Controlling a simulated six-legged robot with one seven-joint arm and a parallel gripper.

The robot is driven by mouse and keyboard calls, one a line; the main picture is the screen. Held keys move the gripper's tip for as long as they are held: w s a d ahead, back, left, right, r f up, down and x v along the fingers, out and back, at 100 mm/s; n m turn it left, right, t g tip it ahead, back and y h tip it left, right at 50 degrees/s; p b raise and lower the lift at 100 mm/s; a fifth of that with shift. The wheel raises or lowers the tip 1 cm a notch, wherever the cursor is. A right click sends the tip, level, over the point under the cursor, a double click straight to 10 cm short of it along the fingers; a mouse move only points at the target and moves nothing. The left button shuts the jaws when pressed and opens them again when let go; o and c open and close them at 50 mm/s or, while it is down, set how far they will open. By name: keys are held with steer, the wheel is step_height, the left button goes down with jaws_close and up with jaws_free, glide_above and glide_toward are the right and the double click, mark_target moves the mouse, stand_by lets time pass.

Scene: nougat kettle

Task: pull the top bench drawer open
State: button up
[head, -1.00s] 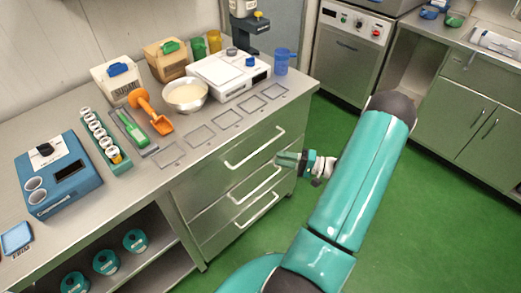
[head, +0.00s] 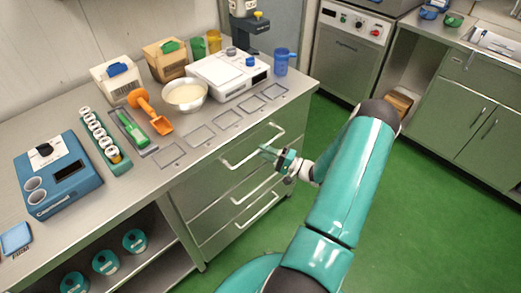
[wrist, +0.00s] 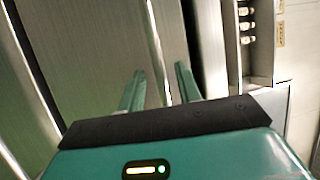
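The top bench drawer (head: 216,183) is the uppermost of three green drawers under the steel worktop, and looks shut. Its pale bar handle (head: 240,158) runs along its front. My gripper (head: 267,151) is close to the right half of this handle in the head view. In the wrist view my gripper (wrist: 161,88) is open, with two teal fingers apart. A bright bar, seemingly the handle (wrist: 154,45), runs between the fingers in the picture. I cannot tell whether either finger touches it.
Two lower drawers with similar handles, including the middle handle (head: 257,188), sit below. The worktop above holds a white scale (head: 229,75), a bowl (head: 185,95) and a blue device (head: 68,175). Open green floor (head: 430,215) lies to the right.

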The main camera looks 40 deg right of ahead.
steer(key=shift+x, duration=1)
jaws_close()
